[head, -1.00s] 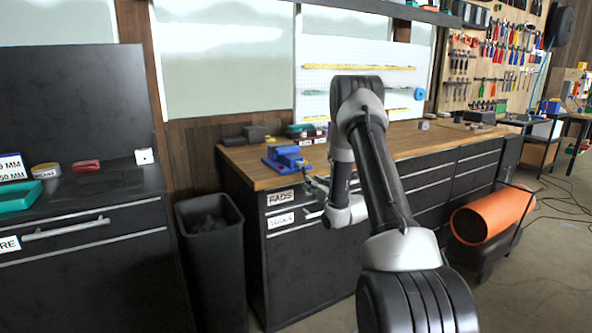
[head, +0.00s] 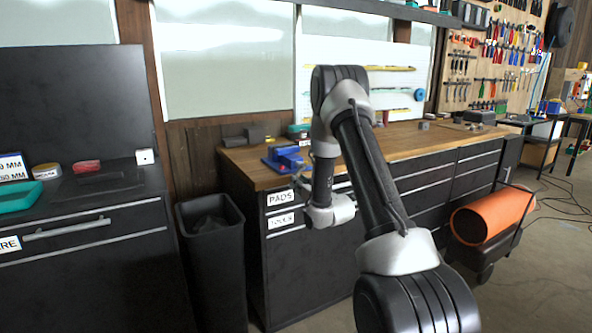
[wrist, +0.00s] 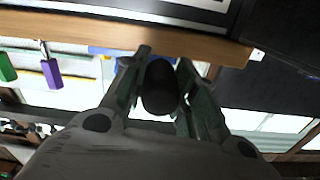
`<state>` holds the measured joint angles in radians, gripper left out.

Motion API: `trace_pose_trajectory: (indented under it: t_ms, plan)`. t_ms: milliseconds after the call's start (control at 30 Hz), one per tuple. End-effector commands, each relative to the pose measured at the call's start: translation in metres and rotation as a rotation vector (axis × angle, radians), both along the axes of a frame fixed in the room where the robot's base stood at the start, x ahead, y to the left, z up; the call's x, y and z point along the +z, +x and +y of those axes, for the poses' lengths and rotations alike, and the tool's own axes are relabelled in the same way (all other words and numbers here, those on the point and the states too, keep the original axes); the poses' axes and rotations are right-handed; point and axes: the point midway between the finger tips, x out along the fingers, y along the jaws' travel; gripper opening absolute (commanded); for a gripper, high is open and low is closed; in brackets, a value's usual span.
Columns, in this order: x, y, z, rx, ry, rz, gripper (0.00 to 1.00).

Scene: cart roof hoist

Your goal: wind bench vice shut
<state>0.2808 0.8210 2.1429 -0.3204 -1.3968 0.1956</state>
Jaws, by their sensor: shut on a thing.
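The blue bench vice (head: 284,157) stands on the left front corner of the wooden workbench. A sliver of its blue body shows in the wrist view (wrist: 133,62), behind the fingers. My gripper (wrist: 164,58) is shut on a dark rounded handle knob (wrist: 160,88), with one finger on each side of it. In the head view my gripper (head: 300,186) is small and partly hidden, just below and in front of the vice at the bench's front edge. The gap between the vice jaws is too small to make out.
The wooden workbench (head: 400,142) has dark drawers labelled PADS and TOOLS below the vice. A black bin (head: 211,250) stands left of it. Dark blocks (head: 257,134) lie behind the vice. An orange roll (head: 492,216) lies on a trolley at right.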

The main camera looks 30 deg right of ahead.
Motion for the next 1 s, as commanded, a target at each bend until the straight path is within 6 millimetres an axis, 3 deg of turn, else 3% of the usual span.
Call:
trace_pose_trajectory:
  t_ms: [33, 367, 600, 833, 867, 1000]
  plan:
    - [0.009, 0.003, 0.004, 0.001, -0.002, -0.014, 0.09]
    - [0.014, 0.003, 0.005, -0.001, -0.003, -0.016, 0.09]
    - [0.043, 0.004, 0.014, -0.003, -0.004, -0.019, 0.09]
    - [0.043, 0.004, 0.015, -0.003, -0.003, -0.013, 0.09]
    - [0.043, 0.004, 0.015, -0.003, -0.003, -0.012, 0.34]
    - [0.042, 0.003, 0.015, -0.002, -0.003, -0.01, 0.59]
